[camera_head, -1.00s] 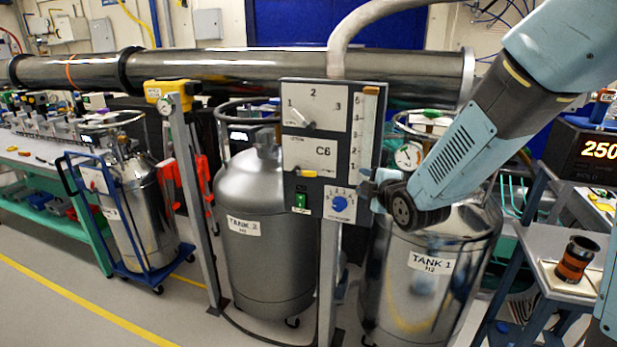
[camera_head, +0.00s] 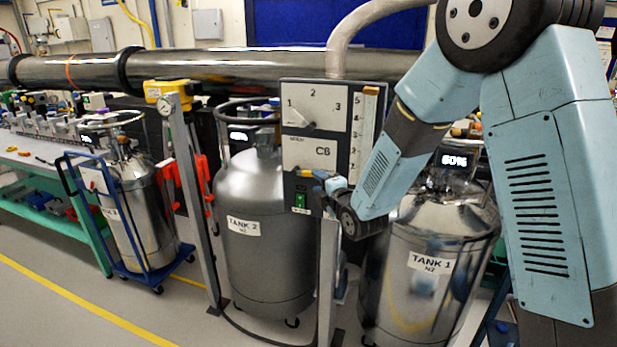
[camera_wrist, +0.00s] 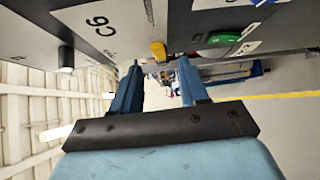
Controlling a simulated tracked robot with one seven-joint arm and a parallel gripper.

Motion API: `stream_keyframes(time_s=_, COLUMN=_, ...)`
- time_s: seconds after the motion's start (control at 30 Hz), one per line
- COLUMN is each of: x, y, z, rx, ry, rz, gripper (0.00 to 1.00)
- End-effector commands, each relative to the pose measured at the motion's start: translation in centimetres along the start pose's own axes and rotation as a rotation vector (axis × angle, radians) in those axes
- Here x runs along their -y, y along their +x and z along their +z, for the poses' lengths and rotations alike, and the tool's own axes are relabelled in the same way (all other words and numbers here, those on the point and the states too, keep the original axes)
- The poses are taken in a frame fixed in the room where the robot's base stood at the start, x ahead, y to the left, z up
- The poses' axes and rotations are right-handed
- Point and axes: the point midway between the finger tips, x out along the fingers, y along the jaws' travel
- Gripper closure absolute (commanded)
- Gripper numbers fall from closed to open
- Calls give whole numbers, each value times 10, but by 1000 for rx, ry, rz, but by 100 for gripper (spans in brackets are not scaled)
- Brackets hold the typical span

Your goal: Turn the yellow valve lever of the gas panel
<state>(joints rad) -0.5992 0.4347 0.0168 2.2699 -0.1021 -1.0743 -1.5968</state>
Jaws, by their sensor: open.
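The gas panel (camera_head: 348,97) stands upright in front of the tanks, marked C6. Its short yellow valve lever (camera_head: 304,173) is below the C6 label and appears roughly level, just left of my gripper (camera_head: 319,176). In the wrist view the lever's yellow end (camera_wrist: 158,50) lies between the lines of the two blue fingers, near the tips of my gripper (camera_wrist: 160,66). The fingers are apart and hold nothing. I cannot tell whether the lever is inside the gap or just beyond it. My arm hides the panel's lower right.
A green switch (camera_head: 300,202) sits just below the lever; it also shows in the wrist view (camera_wrist: 224,38). A selector pointer (camera_head: 301,124) is higher on the panel. Tank 2 (camera_head: 262,265) and Tank 1 (camera_head: 425,285) stand behind the panel. Open floor lies at front left.

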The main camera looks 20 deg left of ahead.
Motion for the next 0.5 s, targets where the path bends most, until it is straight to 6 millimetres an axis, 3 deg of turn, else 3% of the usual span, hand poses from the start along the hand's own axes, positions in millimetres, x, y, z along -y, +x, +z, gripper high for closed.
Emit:
stream_keyframes(time_s=0.2, x=1, y=36, z=0, rx=-1, ry=0, rz=0, gripper=56)
stream_keyframes(time_s=0.5, x=0, y=59, z=0, rx=0, ry=0, rz=-1, gripper=56)
